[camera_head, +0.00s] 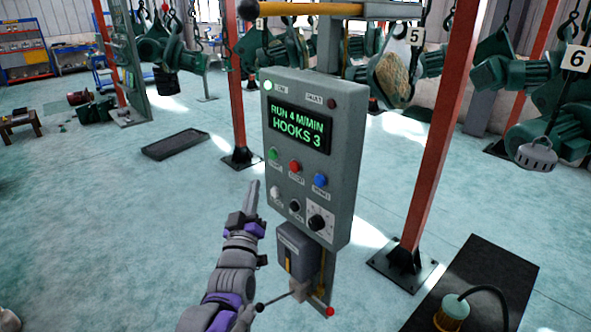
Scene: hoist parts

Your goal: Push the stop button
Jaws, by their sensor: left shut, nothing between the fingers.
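The grey control box (345,150) stands upright in the middle of the head view. Its green-lit screen (299,128) reads "RUN 4 M/MIN HOOKS 3". Below the screen is a row of buttons: a green one (273,153), a red one (295,166) and a blue one (320,180). Their labels are too small to read surely; the red one looks like the stop button. My left gripper (253,190) is shut and empty. It points up, just left of the box's lower left side, below the green button, and appears apart from the buttons. My right gripper is not in view.
Below the buttons are a white button (276,192), a small black knob (295,205) and a larger dial (317,222). A lever with a red knob (329,311) hangs under the box. Red posts (440,130) stand behind. Green hoist parts (560,130) hang at right.

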